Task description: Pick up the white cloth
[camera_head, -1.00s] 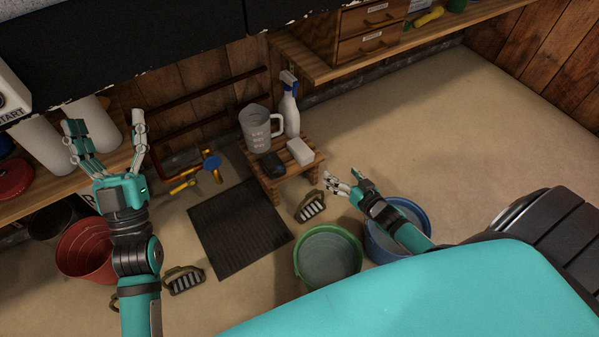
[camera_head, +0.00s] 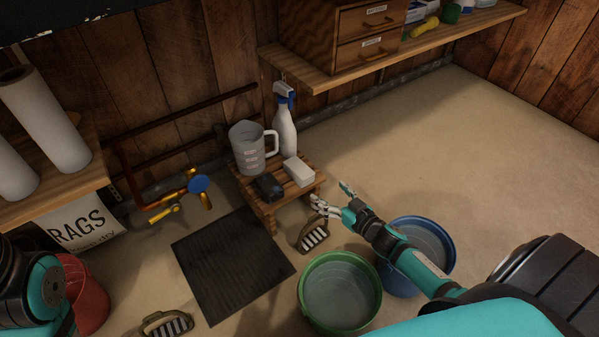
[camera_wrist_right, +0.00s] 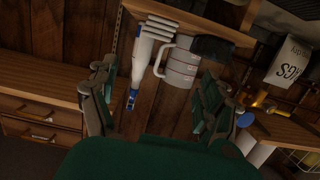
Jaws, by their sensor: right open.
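The white cloth (camera_head: 298,171) is a small folded block on the right side of the low wooden stool (camera_head: 268,210). In the right wrist view, which is turned upside down, the cloth (camera_wrist_right: 172,29) shows as stacked white layers. My right gripper (camera_head: 332,198) is open and empty, in front of and to the right of the stool, apart from the cloth. Its two fingers (camera_wrist_right: 155,100) stand wide apart in the wrist view, with the cloth beyond them. Only part of my left arm shows at the lower left; its gripper is out of view.
A measuring jug (camera_head: 250,149), a spray bottle (camera_head: 285,132) and a dark object (camera_head: 269,186) share the stool. A brush (camera_head: 313,235), a green bucket (camera_head: 340,292) and a blue bucket (camera_head: 437,246) stand close by. The floor to the right is clear.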

